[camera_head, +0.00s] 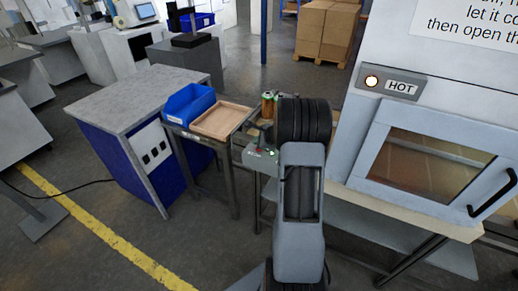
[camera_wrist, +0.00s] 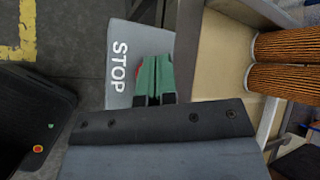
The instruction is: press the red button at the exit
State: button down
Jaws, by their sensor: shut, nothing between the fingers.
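A grey plate marked STOP (camera_wrist: 118,80) shows in the wrist view, beside the table edge. A small piece of the red button (camera_wrist: 141,70) shows at the left edge of my gripper's green fingers (camera_wrist: 154,68); the fingers hide the rest. My gripper is shut and empty, with its tips over the plate. I cannot tell whether they touch the button. In the head view the grey plate (camera_head: 254,157) and my gripper (camera_head: 272,153) are small, just left of my arm, and the button is too small there to make out surely.
Orange pleated filter cartridges (camera_wrist: 284,47) lie close right of my gripper in the wrist view. A cabinet with a window and a lit HOT lamp (camera_head: 372,81) stands right of my arm. A blue bin (camera_head: 189,103) and a wooden tray (camera_head: 240,108) stand on the left. Floor shows beyond the plate.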

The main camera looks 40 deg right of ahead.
jog(key=shift+f+b, duration=0.85)
jog(key=shift+b, duration=0.25)
dwell(1.3)
jog(key=shift+r, duration=0.15)
jog(key=shift+r+p, duration=0.6)
jog(key=shift+r, duration=0.1)
jog(key=shift+r, duration=0.1)
jog(key=shift+r+p, duration=1.9)
jog(key=shift+r, duration=0.55)
